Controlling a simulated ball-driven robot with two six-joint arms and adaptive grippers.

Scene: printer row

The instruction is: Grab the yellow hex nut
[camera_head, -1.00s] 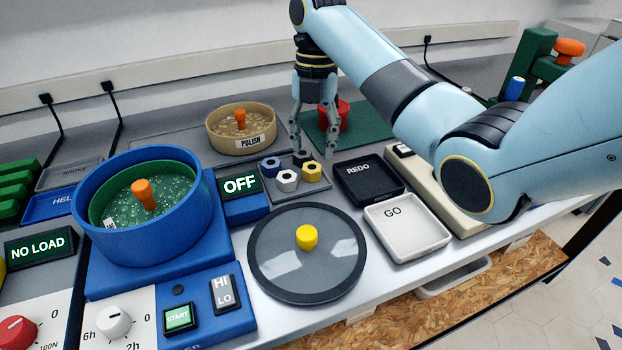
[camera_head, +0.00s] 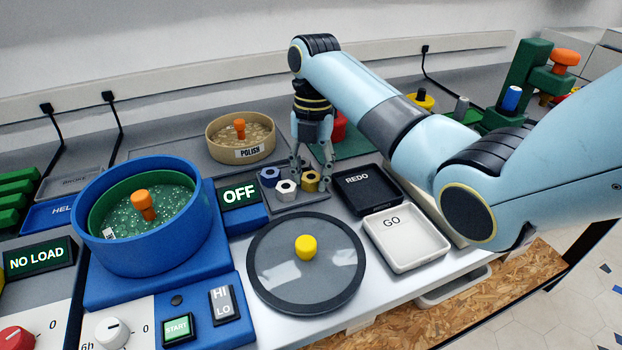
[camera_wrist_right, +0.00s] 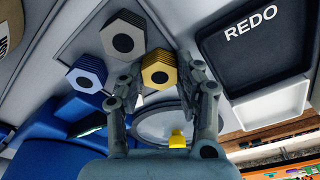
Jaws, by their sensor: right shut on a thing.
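The yellow hex nut (camera_head: 311,183) is at the right of a small group of nuts on a grey plate. In the right wrist view the yellow hex nut (camera_wrist_right: 158,70) sits between the two fingers of my right gripper (camera_wrist_right: 161,82). In the head view my right gripper (camera_head: 311,176) reaches down from above, its fingers on either side of the nut and shut on it. The nut appears still at plate level. My left gripper is not in view.
The black REDO tray (camera_head: 373,204) is close on the right, the white GO tray (camera_head: 420,252) nearer. A round plate (camera_head: 305,282) with a yellow knob lies in front.

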